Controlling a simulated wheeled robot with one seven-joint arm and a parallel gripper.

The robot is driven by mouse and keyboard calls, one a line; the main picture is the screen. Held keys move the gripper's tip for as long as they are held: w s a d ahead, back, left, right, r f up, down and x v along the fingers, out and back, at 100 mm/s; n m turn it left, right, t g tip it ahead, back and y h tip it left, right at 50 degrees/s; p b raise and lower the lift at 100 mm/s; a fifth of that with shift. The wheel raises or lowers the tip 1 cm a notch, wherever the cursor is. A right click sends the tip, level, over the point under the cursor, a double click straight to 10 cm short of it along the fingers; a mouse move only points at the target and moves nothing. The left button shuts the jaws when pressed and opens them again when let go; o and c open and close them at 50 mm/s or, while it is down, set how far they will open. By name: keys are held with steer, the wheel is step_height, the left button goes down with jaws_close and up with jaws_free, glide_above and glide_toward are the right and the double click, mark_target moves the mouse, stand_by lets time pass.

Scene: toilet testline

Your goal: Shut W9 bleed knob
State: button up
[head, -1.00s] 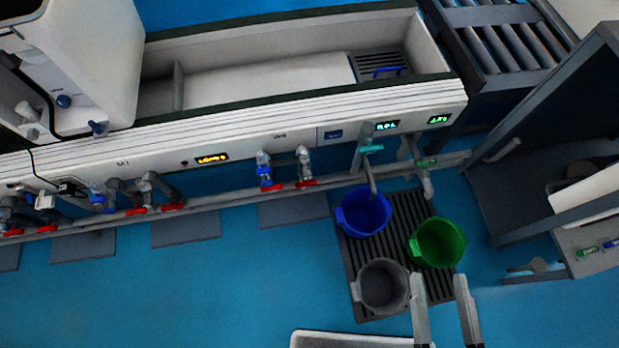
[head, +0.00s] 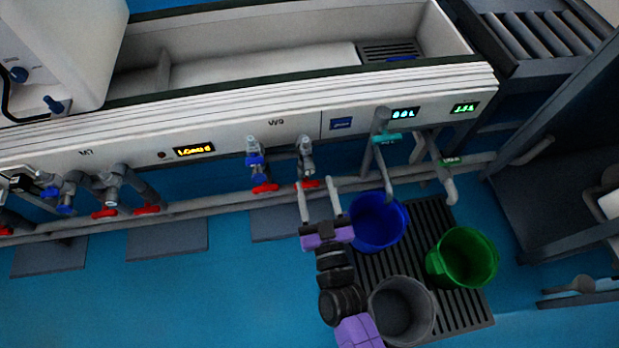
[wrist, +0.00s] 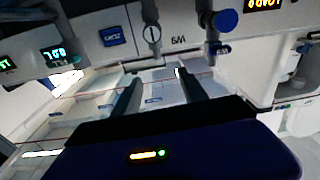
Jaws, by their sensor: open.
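The W9 label (head: 276,122) is on the white panel, above two pipe fittings. The left fitting has a blue knob (head: 254,160) and a red handle (head: 265,188). The right one has a grey round top (head: 305,144) and a red handle (head: 312,183). I cannot tell which part is the bleed knob. My gripper (head: 318,192) is open and empty, just below the right fitting, its left finger overlapping the pipe in view. In the wrist view, the label is upside down; the blue knob (wrist: 225,20) and a slotted round face (wrist: 152,34) lie beyond my gripper (wrist: 160,88).
A blue bucket (head: 378,225) stands close right of my gripper, with a green bucket (head: 465,258) and a grey bucket (head: 402,312) on the slatted grate (head: 440,215). A teal-handled spout (head: 387,138) hangs above the blue bucket.

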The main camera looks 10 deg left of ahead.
steer(key=n, duration=0.2)
glide_toward(310, 172)
steer(key=x, duration=0.3)
steer(key=shift+h, duration=0.4)
steer(key=b+x, duration=0.1)
steer(key=x, duration=0.6)
steer(key=shift+w+a+r, duration=0.1)
steer(key=shift+w+a, duration=0.1)
steer(key=shift+a, duration=0.05)
jaws_close()
